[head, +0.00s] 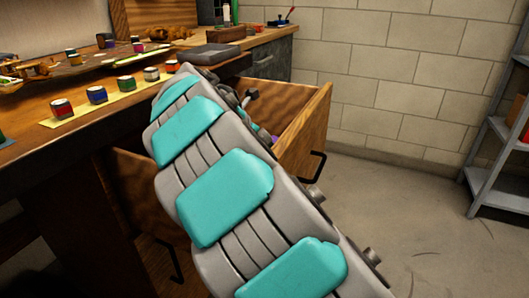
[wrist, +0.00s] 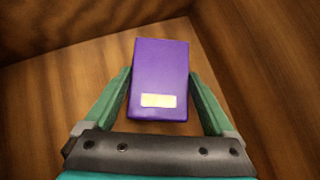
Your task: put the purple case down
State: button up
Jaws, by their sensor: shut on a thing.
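The purple case (wrist: 160,75) is a small box with a pale label on its lower part, in the middle of the wrist view. My gripper (wrist: 160,92) is shut on it, with one green finger at each side. Wooden boards lie around and behind the case, and I cannot tell whether it touches them. In the head view my arm reaches over the open wooden drawer (head: 313,118). A small bit of purple shows inside the drawer beside my arm; the gripper is mostly hidden there.
The wooden workbench (head: 85,128) holds several small paint jars (head: 97,94) on a yellow strip. A grey metal shelf (head: 497,150) stands at the right. The floor between the drawer and shelf is clear.

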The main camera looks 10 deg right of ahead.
jog(key=shift+f, duration=1.1)
jog(key=shift+f, duration=0.1)
jog(key=o, duration=1.3)
jog(key=v, duration=0.7)
jog(key=shift+s+a+r, duration=0.1)
jog(key=shift+a+r, duration=0.05)
jog(key=shift+r, duration=0.15)
